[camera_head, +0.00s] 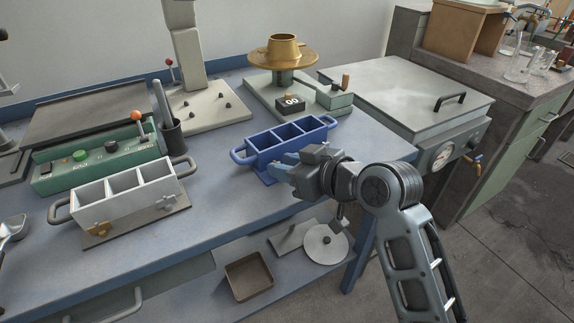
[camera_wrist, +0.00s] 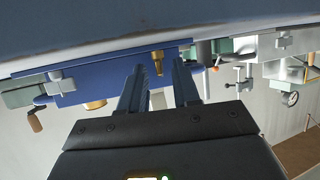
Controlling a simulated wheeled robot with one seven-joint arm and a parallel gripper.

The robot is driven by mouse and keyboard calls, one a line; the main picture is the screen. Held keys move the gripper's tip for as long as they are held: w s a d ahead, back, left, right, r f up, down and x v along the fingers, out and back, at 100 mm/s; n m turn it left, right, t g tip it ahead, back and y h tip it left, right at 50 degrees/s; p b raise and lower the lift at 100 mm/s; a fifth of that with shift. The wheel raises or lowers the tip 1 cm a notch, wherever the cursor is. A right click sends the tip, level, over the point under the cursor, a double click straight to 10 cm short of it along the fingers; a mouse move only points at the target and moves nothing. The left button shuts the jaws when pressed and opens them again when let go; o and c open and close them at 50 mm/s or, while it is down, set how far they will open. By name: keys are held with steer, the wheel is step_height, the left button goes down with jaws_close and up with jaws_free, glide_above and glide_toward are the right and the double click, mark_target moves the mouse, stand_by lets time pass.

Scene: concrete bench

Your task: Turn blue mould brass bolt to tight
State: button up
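The blue mould (camera_head: 284,138), a three-compartment box with loop handles, stands on the bench in the head view. It also shows upside down in the wrist view (camera_wrist: 100,82). Its brass bolt (camera_wrist: 157,66) sticks out from the mould's side in the wrist view; in the head view my gripper hides it. My gripper (camera_head: 282,166) is at the mould's near right side. In the wrist view its two fingers (camera_wrist: 159,70) are apart, one on each side of the bolt, with gaps visible. I cannot tell how tight the bolt is.
A pale three-compartment mould (camera_head: 128,192) with a brass fitting stands at left on the bench. Behind the blue mould is a brass flow table (camera_head: 282,57). A green control box (camera_head: 95,158) is at far left. Bench surface between the two moulds is clear.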

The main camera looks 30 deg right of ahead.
steer(key=shift+c, duration=0.2)
jaws_close()
steer(key=shift+a+r+m+h+p, duration=0.2)
steer(key=shift+m+h+p, duration=0.15)
steer(key=shift+p, duration=0.3)
steer(key=shift+h+p, duration=0.25)
steer(key=shift+p, duration=0.15)
steer(key=m+h+p, duration=0.1)
steer(key=h+p, duration=0.1)
steer(key=m+p, duration=0.1)
steer(key=p, duration=0.1)
steer(key=shift+a+r+m+t+h, duration=0.1)
steer(key=shift+a+m+t+h, duration=0.2)
steer(key=shift+m+h, duration=0.1)
steer(key=shift+a+f+m+h+p, duration=0.1)
steer(key=shift+m+h+p, duration=0.15)
steer(key=shift+m+h, duration=0.3)
steer(key=shift+a+f+m+h+p, duration=0.1)
steer(key=shift+m+h+p, duration=0.25)
steer(key=shift+h, duration=0.3)
steer(key=shift+a+f+m+g+h+b, duration=0.15)
steer(key=shift+m+g+h+b, duration=0.45)
steer(key=shift+m+h, duration=0.8)
steer(key=shift+f, duration=0.1)
